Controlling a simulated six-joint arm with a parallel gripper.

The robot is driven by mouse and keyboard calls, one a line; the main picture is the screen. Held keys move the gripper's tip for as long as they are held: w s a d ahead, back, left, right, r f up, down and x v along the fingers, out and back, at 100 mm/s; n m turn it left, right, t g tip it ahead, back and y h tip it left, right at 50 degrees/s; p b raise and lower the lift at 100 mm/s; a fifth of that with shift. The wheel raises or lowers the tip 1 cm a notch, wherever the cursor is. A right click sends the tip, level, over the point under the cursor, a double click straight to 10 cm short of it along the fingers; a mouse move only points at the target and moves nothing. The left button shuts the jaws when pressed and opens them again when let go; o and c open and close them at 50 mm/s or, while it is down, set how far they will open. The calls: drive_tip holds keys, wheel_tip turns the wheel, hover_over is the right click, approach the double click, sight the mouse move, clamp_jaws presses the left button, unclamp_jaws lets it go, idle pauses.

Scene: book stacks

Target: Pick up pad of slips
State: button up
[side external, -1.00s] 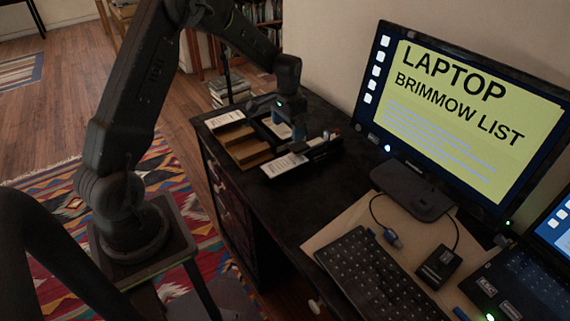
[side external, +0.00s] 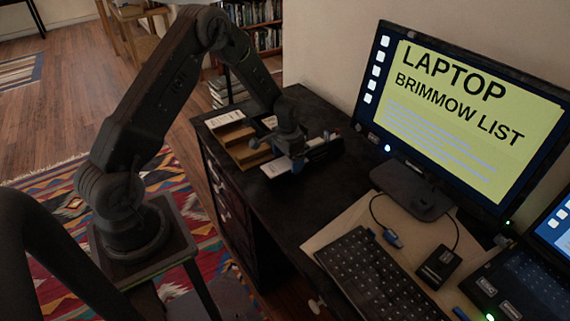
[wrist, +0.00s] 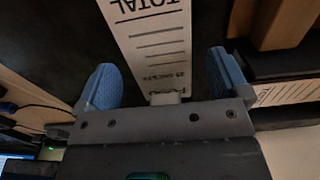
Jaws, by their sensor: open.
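A white pad of slips (side external: 274,168) lies at the near side of the organizer on the dark desk, partly hidden by my gripper (side external: 296,164). In the wrist view the pad (wrist: 158,45) is a long white strip printed with "TOTAL" and ruled lines. It runs between the two blue fingers of my gripper (wrist: 162,68). The fingers are apart, with a dark gap on each side of the pad. I cannot tell how far above it they are.
A wooden block (side external: 247,152) and another white printed slip (side external: 224,119) are beside the pad in the organizer. The monitor (side external: 462,120), keyboard (side external: 380,278) and a cabled box (side external: 439,264) stand to the right. Dark desk (side external: 335,190) is bare between.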

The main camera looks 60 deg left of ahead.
drive_tip(key=shift+c, duration=0.3)
drive_tip(key=c, duration=1)
drive_tip(key=shift+r, duration=0.2)
drive_tip(key=shift+r, duration=0.25)
drive_tip(key=s, duration=2.4)
drive_tip(key=shift+r, duration=0.35)
drive_tip(key=shift+w, duration=0.1)
